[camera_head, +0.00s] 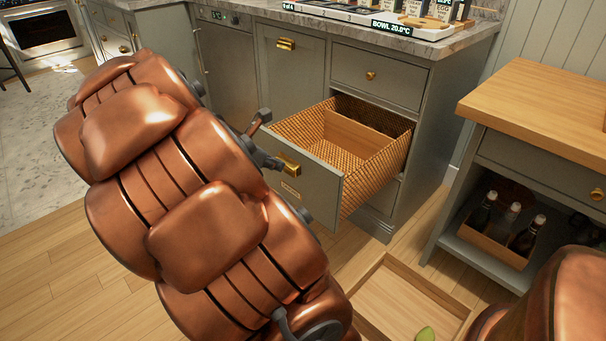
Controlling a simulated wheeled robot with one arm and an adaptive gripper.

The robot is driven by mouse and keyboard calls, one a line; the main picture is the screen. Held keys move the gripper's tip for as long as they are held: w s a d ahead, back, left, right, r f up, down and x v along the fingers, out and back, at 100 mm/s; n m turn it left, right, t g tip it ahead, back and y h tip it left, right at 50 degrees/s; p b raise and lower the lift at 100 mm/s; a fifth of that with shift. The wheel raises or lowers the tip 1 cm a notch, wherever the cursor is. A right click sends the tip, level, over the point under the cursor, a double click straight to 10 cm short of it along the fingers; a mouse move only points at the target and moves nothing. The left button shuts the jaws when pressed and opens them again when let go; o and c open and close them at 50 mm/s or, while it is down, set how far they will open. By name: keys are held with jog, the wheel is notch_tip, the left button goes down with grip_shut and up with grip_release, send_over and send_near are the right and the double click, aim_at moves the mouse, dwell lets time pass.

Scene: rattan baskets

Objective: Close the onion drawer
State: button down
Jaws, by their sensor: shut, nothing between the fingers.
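A grey drawer with a woven rattan basket body (375,165) stands pulled far out of the cabinet. Its front panel (322,205) has a brass handle (288,165) and a small label too small to read. A plain wooden inner wall shows inside it; I see no onions, and part of the inside is hidden. My gripper (272,155) is a small dark grey shape by the drawer front, near the brass handle, shut and empty. My copper arm hides much of it and the left part of the front. I cannot tell whether it touches the panel.
Another drawer (378,75) above is shut. The marble counter (345,28) holds a tray of packets (415,28). A wood-topped unit (545,100) with a bottle crate (492,243) stands right. A shallow wooden tray (395,300) lies on the floor in front.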

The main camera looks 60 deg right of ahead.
aim_at(315, 167)
jog(key=b+x, duration=0.1)
jog(key=x, duration=0.3)
jog(key=b+x, duration=0.1)
jog(key=x, duration=0.3)
jog(key=d+r+b+x, duration=0.1)
jog(key=x, duration=0.3)
jog(key=shift+s+r+b, duration=0.1)
jog(key=shift+r+b, duration=0.05)
jog(key=shift+b, duration=0.2)
jog(key=shift+s+d+r, duration=0.1)
jog(key=shift+s+d, duration=0.05)
jog(key=shift+d, duration=0.6)
